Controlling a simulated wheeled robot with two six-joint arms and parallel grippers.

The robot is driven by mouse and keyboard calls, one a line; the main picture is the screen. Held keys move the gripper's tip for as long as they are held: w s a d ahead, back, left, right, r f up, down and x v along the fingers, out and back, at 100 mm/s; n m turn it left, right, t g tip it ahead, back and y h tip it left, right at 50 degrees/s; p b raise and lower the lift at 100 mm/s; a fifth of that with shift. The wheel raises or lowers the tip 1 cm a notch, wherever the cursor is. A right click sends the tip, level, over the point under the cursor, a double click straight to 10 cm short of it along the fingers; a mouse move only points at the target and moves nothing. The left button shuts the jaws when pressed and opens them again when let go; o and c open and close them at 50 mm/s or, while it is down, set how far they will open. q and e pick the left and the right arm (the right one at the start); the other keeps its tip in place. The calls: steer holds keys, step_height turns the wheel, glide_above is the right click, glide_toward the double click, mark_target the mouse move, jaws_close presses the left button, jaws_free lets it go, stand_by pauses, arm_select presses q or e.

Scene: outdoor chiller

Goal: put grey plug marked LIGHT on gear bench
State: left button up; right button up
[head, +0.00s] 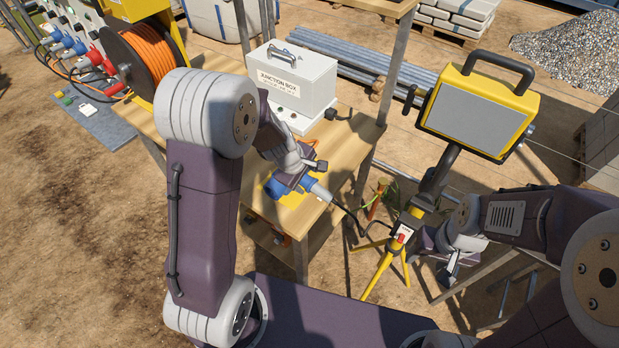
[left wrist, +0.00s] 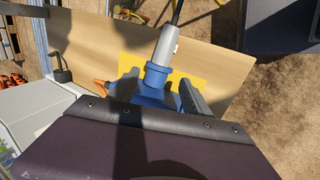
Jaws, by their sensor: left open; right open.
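A grey plug (head: 320,190) with a black cable at its back and a blue front lies over a yellow patch (head: 291,200) on the wooden bench (head: 352,137). In the left wrist view the grey plug (left wrist: 168,44) and its blue collar (left wrist: 155,75) point up the picture. Any lettering on it is too small to read. My left gripper (head: 288,182) is open, low over the bench; its fingers (left wrist: 160,95) are on either side of the blue part. My right gripper (head: 447,258) is open and empty beside the yellow tripod.
A grey junction box (head: 298,84) stands on the bench behind my left gripper. A black padlock-like piece (head: 330,113) is beside it. An orange cable reel (head: 150,62) stands to the left. A yellow work lamp (head: 478,108) on a tripod (head: 390,262) stands right of the bench.

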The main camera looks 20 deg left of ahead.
arm_select(q)
steer(key=d+p+v, duration=0.1)
steer(key=p+v, duration=0.1)
steer(key=v, duration=0.4)
steer(key=s+a+m+g+y, duration=0.1)
steer(key=s+a+m+g, duration=0.2)
steer(key=s+m, duration=1)
steer(key=shift+s+m, duration=0.3)
steer(key=shift+s, duration=0.55)
arm_select(e)
step_height(320, 180, up, 3)
steer(key=shift+w+f, duration=0.1)
